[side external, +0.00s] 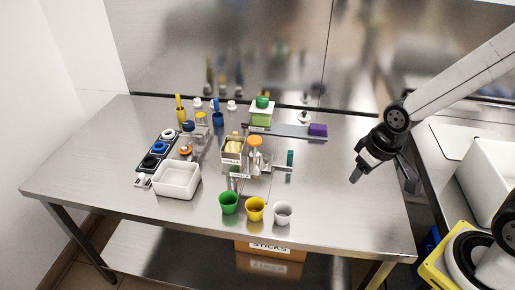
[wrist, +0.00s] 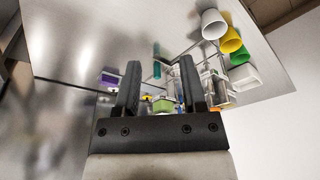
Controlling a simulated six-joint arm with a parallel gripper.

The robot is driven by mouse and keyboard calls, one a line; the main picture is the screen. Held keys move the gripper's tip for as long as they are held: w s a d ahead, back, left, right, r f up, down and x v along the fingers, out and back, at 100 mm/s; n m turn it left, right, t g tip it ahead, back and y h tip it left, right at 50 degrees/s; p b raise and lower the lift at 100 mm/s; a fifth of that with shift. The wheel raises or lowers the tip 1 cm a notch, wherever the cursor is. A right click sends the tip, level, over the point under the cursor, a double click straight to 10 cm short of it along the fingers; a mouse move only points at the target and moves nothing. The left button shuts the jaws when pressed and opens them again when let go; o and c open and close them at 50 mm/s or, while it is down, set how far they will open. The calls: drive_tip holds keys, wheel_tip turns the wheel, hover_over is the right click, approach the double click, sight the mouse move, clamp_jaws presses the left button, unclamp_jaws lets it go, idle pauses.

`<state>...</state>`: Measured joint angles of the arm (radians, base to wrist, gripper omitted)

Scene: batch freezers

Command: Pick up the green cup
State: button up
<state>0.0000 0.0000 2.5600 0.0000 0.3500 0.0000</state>
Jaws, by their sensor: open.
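The green cup (side external: 229,203) stands upright near the front edge of the steel table, left of a yellow cup (side external: 255,209) and a white cup (side external: 283,213). In the wrist view the green cup (wrist: 240,56) is at the upper right, beyond the yellow cup (wrist: 230,40). My gripper (side external: 357,176) hangs over the right part of the table, well to the right of the cups. In the wrist view its two fingers (wrist: 159,85) are apart with nothing held between them.
A white tray (side external: 177,181) stands left of the cups. The table between my gripper and the white cup is clear.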

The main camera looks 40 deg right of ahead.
drive_tip(key=w+a+f+n+t+h, duration=0.35)
drive_tip(key=w+n, duration=0.35)
drive_tip(key=n, duration=0.6)
drive_tip(key=w+a+f+n+t+h, duration=0.25)
drive_tip(key=w+f+n+h, duration=0.35)
drive_tip(key=n, duration=0.8)
drive_tip(key=w+a+f+n+t+y, duration=0.1)
drive_tip(key=a+n+y, duration=0.2)
drive_tip(key=a+n, duration=0.1)
drive_tip(key=w+a+f+n+t+y, duration=0.1)
drive_tip(key=a+f+n+t+y, duration=0.1)
drive_tip(key=a+n+y, duration=0.2)
drive_tip(key=a+f+n+t+y, duration=0.1)
drive_tip(key=a+n+y, duration=0.3)
drive_tip(key=a, duration=0.4)
drive_tip(key=shift+w+a+f+t, duration=0.35)
drive_tip(key=shift+w+f+t, duration=0.05)
drive_tip(key=shift+f, duration=0.15)
drive_tip(key=shift+x, duration=1.35)
drive_tip(key=shift+w+f, duration=0.1)
